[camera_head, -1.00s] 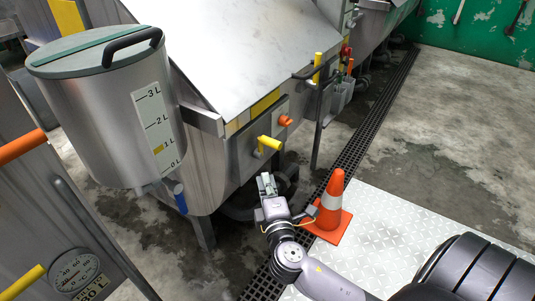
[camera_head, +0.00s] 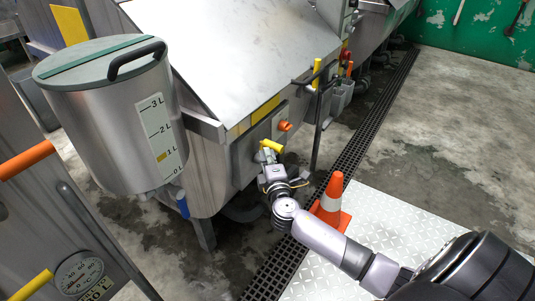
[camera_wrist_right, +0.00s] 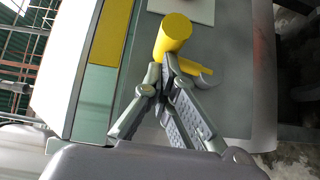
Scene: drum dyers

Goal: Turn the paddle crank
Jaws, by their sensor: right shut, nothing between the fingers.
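A yellow handle (camera_head: 271,146), apparently the paddle crank, sticks out from the steel machine's side panel. In the right wrist view, its round yellow end (camera_wrist_right: 175,33) lies just beyond my fingertips, with a shorter yellow part (camera_wrist_right: 208,68) behind. My right gripper (camera_head: 265,160) is at the handle, just below it in the head view. In the right wrist view, the gripper (camera_wrist_right: 161,70) has its fingertips together with nothing held between them. I cannot tell whether they touch the handle. My left gripper is not in view.
An orange knob (camera_head: 285,126) sits above the handle on the machine (camera_head: 222,165). A lidded steel drum (camera_head: 110,125) stands left. A traffic cone (camera_head: 332,200) stands close to my right arm, by the floor grate (camera_head: 365,125). Open floor (camera_head: 450,110) lies to the right.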

